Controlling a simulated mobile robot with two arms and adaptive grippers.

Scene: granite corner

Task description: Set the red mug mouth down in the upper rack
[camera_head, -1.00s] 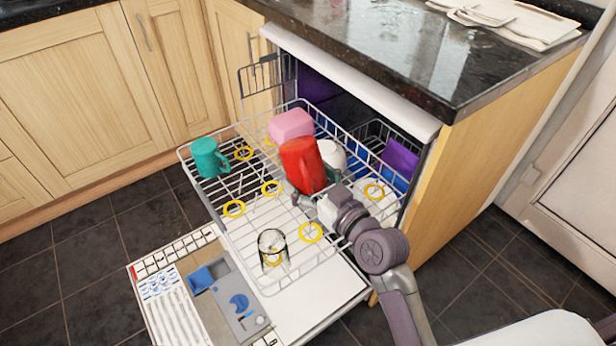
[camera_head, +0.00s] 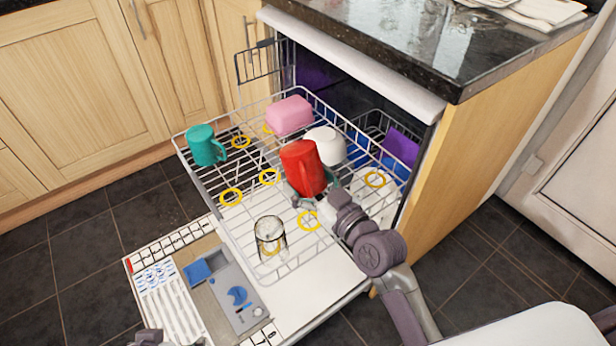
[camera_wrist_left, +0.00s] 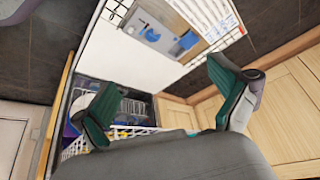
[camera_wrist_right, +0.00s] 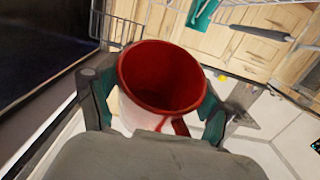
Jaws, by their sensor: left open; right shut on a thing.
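The red mug (camera_head: 300,170) is held over the middle of the upper rack (camera_head: 262,277), base up and slightly tilted. Its open mouth (camera_wrist_right: 162,78) faces back toward my wrist in the right wrist view. My right gripper (camera_wrist_right: 157,112) is shut on the mug, with a finger on each side; in the head view it reaches in from the lower right. I cannot tell whether the mug touches the rack. My left gripper (camera_wrist_left: 165,98) is open and empty, its fingers wide apart; only a bit shows at the head view's bottom left edge.
The rack holds a teal mug (camera_head: 203,146), a pink container (camera_head: 290,115), a white cup (camera_head: 327,143) and a clear glass (camera_head: 270,238). Several yellow rings (camera_head: 231,197) lie on it. The open dishwasher door (camera_head: 290,305) is below. The granite counter (camera_head: 420,45) overhangs behind.

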